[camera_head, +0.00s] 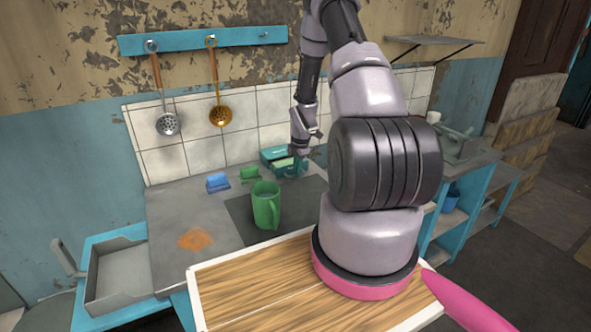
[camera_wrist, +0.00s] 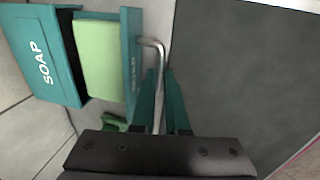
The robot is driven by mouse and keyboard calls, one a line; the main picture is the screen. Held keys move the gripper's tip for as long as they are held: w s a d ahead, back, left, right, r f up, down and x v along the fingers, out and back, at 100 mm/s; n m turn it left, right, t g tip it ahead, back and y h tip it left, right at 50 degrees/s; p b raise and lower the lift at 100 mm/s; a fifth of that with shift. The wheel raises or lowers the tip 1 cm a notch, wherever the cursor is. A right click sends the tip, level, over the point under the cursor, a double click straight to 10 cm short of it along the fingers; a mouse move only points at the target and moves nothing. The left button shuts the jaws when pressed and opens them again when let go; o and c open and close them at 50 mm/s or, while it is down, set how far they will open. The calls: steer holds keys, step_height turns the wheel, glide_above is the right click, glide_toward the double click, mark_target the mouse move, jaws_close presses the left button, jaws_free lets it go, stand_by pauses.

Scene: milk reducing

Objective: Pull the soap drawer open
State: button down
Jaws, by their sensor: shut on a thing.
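The teal soap box (camera_wrist: 42,55) stands at the left of the wrist view, with SOAP written on it. Its soap drawer (camera_wrist: 131,60) is pulled out from the box, and a pale green soap block (camera_wrist: 103,58) shows between the box and the drawer front. A grey metal handle (camera_wrist: 155,44) sticks out from the drawer front. My gripper (camera_wrist: 164,85) is shut on this handle, its teal fingers on either side. In the head view the box (camera_head: 272,154) is at the back of the counter, with my gripper (camera_head: 302,150) beside it, partly hard to make out.
A blue object (camera_head: 217,183) and a green object (camera_head: 249,174) lie left of the box. An orange stain (camera_head: 196,239) marks the counter. Two ladles (camera_head: 167,123) (camera_head: 220,115) hang on the wall.

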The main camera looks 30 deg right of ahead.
steer(key=c, duration=1.2)
jaws_free()
step_height(320, 180, up, 11)
steer(key=s, duration=0.2)
steer(key=shift+f, duration=0.2)
steer(key=shift+r, duration=0.1)
steer(key=s+a+r+m+t, duration=0.1)
steer(key=s+a+r+m, duration=0.25)
steer(key=r, duration=0.55)
steer(key=s+a+r+m+t, duration=0.15)
steer(key=r+m, duration=0.25)
steer(key=r, duration=0.4)
steer(key=s+a+r+m, duration=0.3)
steer(key=a+r+m, duration=0.1)
steer(key=r, duration=0.5)
steer(key=s+a+r+m+t+y, duration=0.1)
steer(key=s+a+r+m, duration=0.3)
steer(key=s, duration=0.5)
steer(key=s+a+r+m+t+y, duration=0.1)
steer(key=s+a+r+m, duration=0.4)
steer(key=s, duration=0.5)
step_height(320, 180, up, 2)
steer(key=shift+s+r+m, duration=0.1)
steer(key=shift+s+m, duration=0.05)
steer(key=shift+m, duration=0.9)
